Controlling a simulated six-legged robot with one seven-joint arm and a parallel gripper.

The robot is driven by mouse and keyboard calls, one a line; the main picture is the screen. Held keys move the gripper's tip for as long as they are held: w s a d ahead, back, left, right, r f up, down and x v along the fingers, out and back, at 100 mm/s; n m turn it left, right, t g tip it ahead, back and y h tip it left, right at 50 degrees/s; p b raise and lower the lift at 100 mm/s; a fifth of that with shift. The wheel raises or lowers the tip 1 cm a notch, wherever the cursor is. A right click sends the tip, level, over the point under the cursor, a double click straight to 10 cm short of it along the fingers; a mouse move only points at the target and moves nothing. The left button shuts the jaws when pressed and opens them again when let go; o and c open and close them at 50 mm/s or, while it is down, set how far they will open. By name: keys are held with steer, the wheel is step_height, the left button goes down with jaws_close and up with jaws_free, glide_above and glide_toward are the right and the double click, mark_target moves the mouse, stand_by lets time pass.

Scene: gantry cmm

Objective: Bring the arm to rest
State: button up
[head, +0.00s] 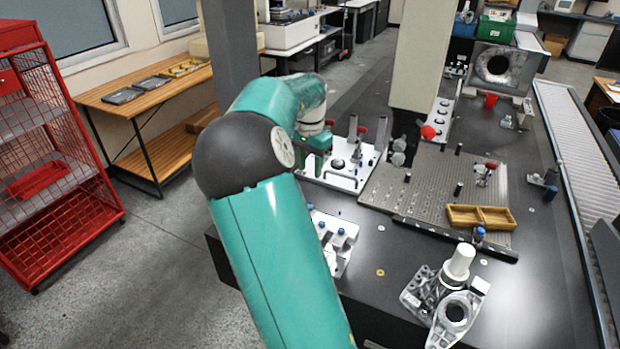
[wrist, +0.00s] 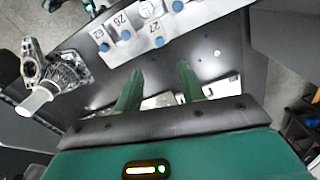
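My teal arm (head: 275,250) rises from the bottom of the head view, bends at a dark elbow and reaches over the black table (head: 375,225). My gripper (wrist: 158,78) shows in the wrist view with its two green fingers apart and nothing between them. In the head view only a green part of the hand shows past the forearm, by the white fixture plate, and its fingers cannot be made out. The wrist view looks onto the dark table top beyond the fingertips.
A white block with blue knobs (head: 335,235) stands near the table's front edge; it also shows in the wrist view (wrist: 137,32). A metal casting with a white cylinder (head: 445,290) is to its right.

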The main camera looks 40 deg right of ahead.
steer(key=shift+r, duration=0.3)
stand_by(0.4)
steer(key=s+a+r+n+t+y, duration=0.1)
steer(key=s+a+r+n, duration=0.15)
steer(key=a, duration=0.45)
steer(key=s+a+r+n+t, duration=0.1)
steer(key=s+a+n, duration=0.15)
steer(key=a, duration=0.45)
steer(key=s+a+r+n+t+y, duration=0.1)
steer(key=a+r+n, duration=0.15)
steer(key=a, duration=0.45)
steer(key=s+a+n+t+h, duration=0.2)
steer(key=s+a+n, duration=0.7)
steer(key=s+a, duration=0.3)
steer(key=shift+s+a+t, duration=0.15)
steer(key=shift+a+t, duration=0.15)
steer(key=shift+a, duration=0.9)
steer(key=shift+d, duration=0.1)
